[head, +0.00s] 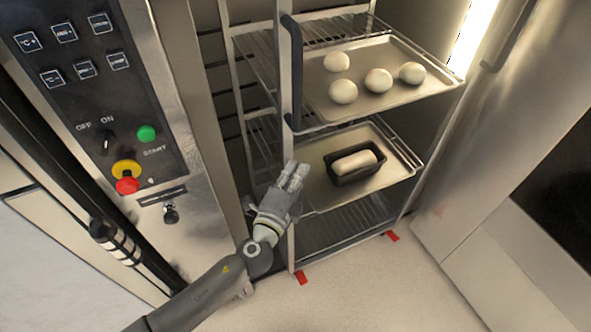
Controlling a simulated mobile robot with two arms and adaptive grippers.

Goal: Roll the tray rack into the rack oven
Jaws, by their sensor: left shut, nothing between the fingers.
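The tray rack (290,160) is a metal frame with wire shelves, standing inside the opening of the rack oven (180,60). Its upper tray (440,82) holds several pale dough balls (378,82). A lower tray (400,165) holds a black loaf pan (357,180) with dough in it. A dark vertical handle (291,70) is on the rack's front left post. My left gripper (296,170) is shut and empty, in front of that post, below the handle. I cannot tell whether it touches the post. My right gripper is not in view.
The control panel (80,60), with buttons and a red knob (127,186), is left of the opening. The oven door (500,130) stands at the right. Red floor marks (301,277) lie by the rack's front feet. The floor (370,290) in front is clear.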

